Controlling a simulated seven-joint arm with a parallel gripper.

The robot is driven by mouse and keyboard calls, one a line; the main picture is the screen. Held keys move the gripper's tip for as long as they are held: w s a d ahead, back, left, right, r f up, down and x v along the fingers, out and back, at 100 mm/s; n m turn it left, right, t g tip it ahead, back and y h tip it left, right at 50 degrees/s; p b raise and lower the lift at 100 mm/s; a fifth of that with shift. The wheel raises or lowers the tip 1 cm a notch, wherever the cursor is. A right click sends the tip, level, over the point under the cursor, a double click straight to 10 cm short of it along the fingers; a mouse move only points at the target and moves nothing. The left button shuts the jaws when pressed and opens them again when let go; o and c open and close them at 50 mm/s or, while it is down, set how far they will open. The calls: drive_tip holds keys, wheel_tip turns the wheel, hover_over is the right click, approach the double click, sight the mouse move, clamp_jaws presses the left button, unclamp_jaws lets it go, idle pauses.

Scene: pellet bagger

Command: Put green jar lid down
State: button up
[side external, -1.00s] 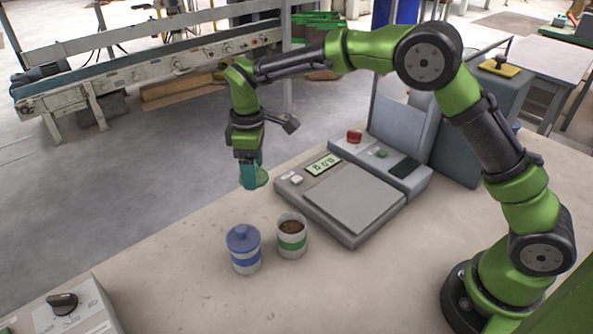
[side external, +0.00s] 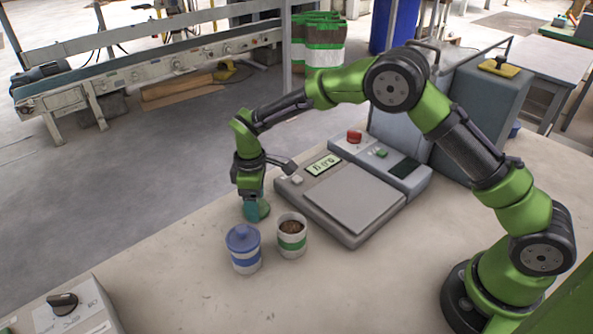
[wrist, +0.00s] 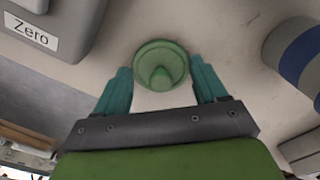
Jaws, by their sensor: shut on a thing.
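My gripper (side external: 251,210) is low over the table, behind the two jars. Its teal fingers are shut on the green jar lid (side external: 263,209). In the wrist view the round lid with its knob (wrist: 160,66) sits between the fingertips (wrist: 160,84). The lid is at or just above the tabletop; I cannot tell whether it touches. The open green-banded jar (side external: 291,243), with brown contents, stands upright to the right and nearer the camera.
A blue-lidded jar (side external: 244,252) stands left of the open jar. The grey scale (side external: 352,205) is to the right, with a control unit behind it. A box with a black knob (side external: 62,309) is at front left. Table left of the jars is clear.

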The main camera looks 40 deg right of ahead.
drive_tip(key=shift+f, duration=0.2)
drive_tip(key=o, duration=1)
drive_tip(key=shift+r, duration=0.2)
